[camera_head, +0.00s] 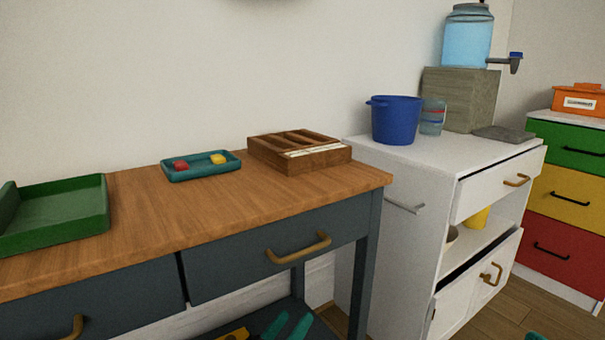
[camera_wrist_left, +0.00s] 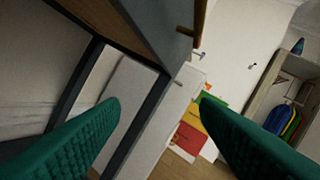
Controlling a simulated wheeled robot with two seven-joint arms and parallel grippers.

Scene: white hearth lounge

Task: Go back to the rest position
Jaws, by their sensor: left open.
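My left gripper (camera_head: 290,320) shows at the bottom edge of the head view, low in front of the wooden-topped table (camera_head: 240,205). Its two teal fingers are apart with nothing between them. In the left wrist view the fingers of the left gripper (camera_wrist_left: 160,100) stand wide apart and empty, with the table's dark frame (camera_wrist_left: 70,85) close by.
On the table are a green tray (camera_head: 55,212), a teal tray (camera_head: 200,173) with red and yellow pieces, and a wooden box (camera_head: 300,152). To the right stands a white cabinet (camera_head: 400,210) with its drawer partly out, bearing a blue bucket (camera_head: 396,120). Farther right is a coloured drawer unit (camera_head: 565,195).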

